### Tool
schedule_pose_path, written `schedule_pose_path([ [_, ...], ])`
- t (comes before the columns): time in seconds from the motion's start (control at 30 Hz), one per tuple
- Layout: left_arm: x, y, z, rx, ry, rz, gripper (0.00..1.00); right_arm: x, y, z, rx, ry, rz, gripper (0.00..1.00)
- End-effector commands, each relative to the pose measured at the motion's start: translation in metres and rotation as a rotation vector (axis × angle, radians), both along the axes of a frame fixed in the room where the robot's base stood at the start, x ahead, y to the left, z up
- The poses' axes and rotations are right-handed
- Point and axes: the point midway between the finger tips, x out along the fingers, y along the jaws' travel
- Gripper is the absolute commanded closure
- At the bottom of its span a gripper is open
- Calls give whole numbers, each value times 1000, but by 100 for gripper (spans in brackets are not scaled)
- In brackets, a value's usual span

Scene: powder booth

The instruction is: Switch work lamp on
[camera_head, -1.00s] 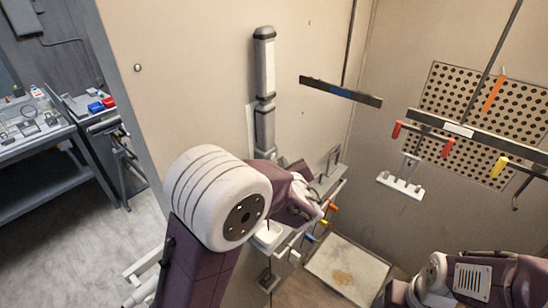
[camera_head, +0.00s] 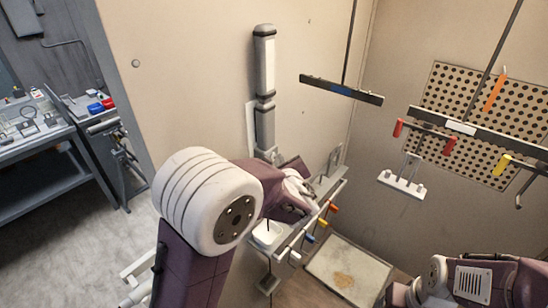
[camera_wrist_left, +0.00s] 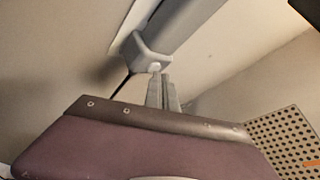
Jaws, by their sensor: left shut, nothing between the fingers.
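The work lamp is a long grey tube (camera_head: 265,75) mounted upright on the beige wall in the head view. In the left wrist view the lamp (camera_wrist_left: 180,28) comes down from the top, and a small pale round button (camera_wrist_left: 154,67) shows on its end cap. My left gripper (camera_head: 270,154) is at the lamp's lower end, partly hidden by its own wrist. In the left wrist view its fingers (camera_wrist_left: 160,78) are shut and empty, with their tips just below the button. I cannot tell whether they touch it. I see no light from the lamp.
A rail with coloured handles (camera_head: 320,222) and a white item (camera_head: 267,236) lie below my left wrist. A dark hanging bar (camera_head: 341,90) is to the right of the lamp. A perforated panel (camera_head: 470,105) is on the right wall. My right arm is at lower right.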

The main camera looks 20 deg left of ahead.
Motion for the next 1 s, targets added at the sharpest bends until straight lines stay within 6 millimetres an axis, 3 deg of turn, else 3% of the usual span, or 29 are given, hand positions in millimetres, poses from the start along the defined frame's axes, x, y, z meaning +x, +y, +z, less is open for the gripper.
schedule_pose_path([
  [0.8, -4, -13, 1, -1, -1, -1, 100, 0, 0, -3, 0, 0, 0, 30],
  [1.0, -11, -35, 1, -1, -1, -4, 100, 0, 0, -2, 0, 0, 0, 30],
])
